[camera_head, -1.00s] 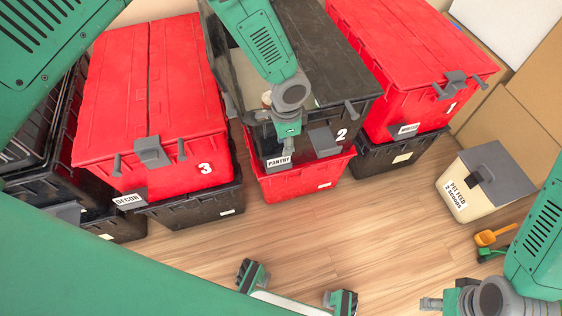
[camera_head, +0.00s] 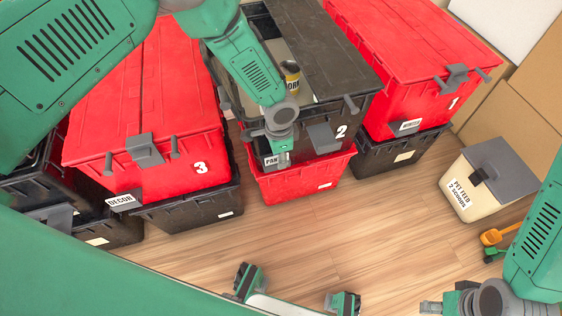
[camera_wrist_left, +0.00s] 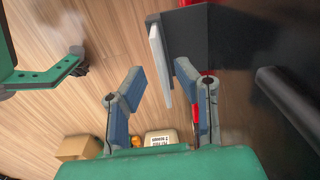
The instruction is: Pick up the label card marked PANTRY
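The PANTRY card (camera_head: 271,160) is a white label at the lower left front of the black tote marked 2 (camera_head: 352,106). Its right part is hidden behind my left gripper (camera_head: 282,155), so only the first letters show. In the left wrist view the card is a thin white plate (camera_wrist_left: 159,60) seen edge-on, next to a dark holder. The left gripper's two blue-grey fingers (camera_wrist_left: 161,82) are apart, one on each side of the card, with visible gaps.
Red tote 3 (camera_head: 130,92) with a DECOR card (camera_head: 121,200) stands left. Red tote 1 (camera_head: 420,55) with another card (camera_head: 410,126) stands right. A yellow-and-black can (camera_head: 292,80) is in tote 2's opening. A pet feed bin (camera_head: 462,196) and scoops (camera_head: 497,236) sit right.

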